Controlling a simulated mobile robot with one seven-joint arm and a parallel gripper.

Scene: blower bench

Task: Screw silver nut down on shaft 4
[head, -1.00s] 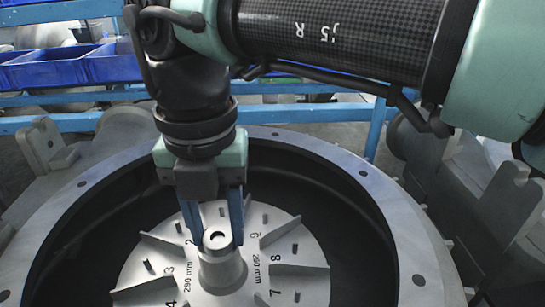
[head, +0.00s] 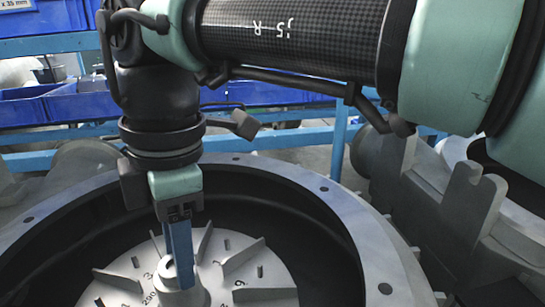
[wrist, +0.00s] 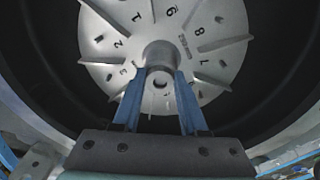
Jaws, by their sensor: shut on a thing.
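My gripper (head: 183,280) points down, with its blue fingers on either side of the top of the central hub (head: 188,300). In the wrist view, the fingertips (wrist: 160,74) close on the grey ring-like top of the hub, which I take for the silver nut (wrist: 160,83). A dark hole shows in its middle. The nut and shaft are the same grey as the hub, so I cannot tell the seam between them. The hub stands upright in a numbered grey impeller wheel (wrist: 215,65). A finger hides part of the ring in the head view.
The wheel sits inside a deep dark housing with a wide grey bolted rim (head: 345,215). Radial vanes and small pins stand up around the hub. Grey castings (head: 465,205) lie outside the rim at right. Blue bins (head: 85,105) and rails are behind.

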